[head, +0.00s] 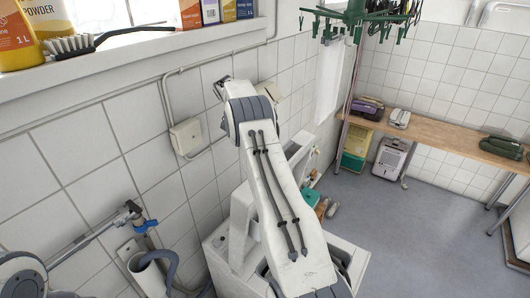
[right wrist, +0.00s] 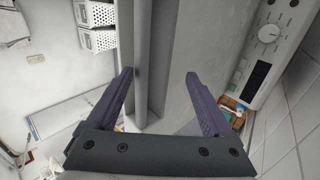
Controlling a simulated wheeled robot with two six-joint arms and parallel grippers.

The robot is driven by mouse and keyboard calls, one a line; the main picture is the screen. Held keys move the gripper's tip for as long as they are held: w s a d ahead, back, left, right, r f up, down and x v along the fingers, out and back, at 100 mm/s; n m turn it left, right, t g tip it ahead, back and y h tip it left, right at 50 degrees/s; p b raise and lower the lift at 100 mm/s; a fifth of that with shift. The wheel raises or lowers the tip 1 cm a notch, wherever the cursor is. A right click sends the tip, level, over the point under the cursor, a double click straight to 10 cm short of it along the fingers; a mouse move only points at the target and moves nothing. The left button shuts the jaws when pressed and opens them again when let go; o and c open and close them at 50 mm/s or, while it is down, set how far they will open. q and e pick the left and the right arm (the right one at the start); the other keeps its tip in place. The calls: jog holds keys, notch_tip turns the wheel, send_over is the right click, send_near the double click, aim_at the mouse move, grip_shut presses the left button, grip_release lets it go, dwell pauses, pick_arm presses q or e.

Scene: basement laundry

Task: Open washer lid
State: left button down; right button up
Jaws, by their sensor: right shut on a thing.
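The white washer (head: 218,262) stands against the tiled wall in the head view, partly hidden behind my right arm. An upright white panel, apparently its lid (head: 241,222), rises from its top beside the arm. In the right wrist view, the lid (right wrist: 168,60) shows as a grey slab with a long edge, between the two purple fingers of my right gripper (right wrist: 160,85). That gripper is shut on the lid. The washer's control panel (right wrist: 268,45) with a round dial lies to the right there. My right gripper is hidden in the head view. My left gripper is not in view.
A water tap (head: 128,214) and a grey hose (head: 160,262) are on the wall at left. A windowsill (head: 110,62) holds a brush and several packages. A wooden bench (head: 450,122) stands at the back right.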

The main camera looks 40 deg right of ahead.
jog(key=shift+a+f, duration=0.1)
jog(key=shift+f, duration=0.3)
jog(key=s+d+r+b, duration=0.5)
jog(key=s+r+b, duration=0.2)
jog(key=s+r, duration=0.3)
jog(key=shift+s+d+r+b, duration=0.15)
jog(key=shift+s+r+b, duration=0.2)
jog(key=shift+r, duration=0.55)
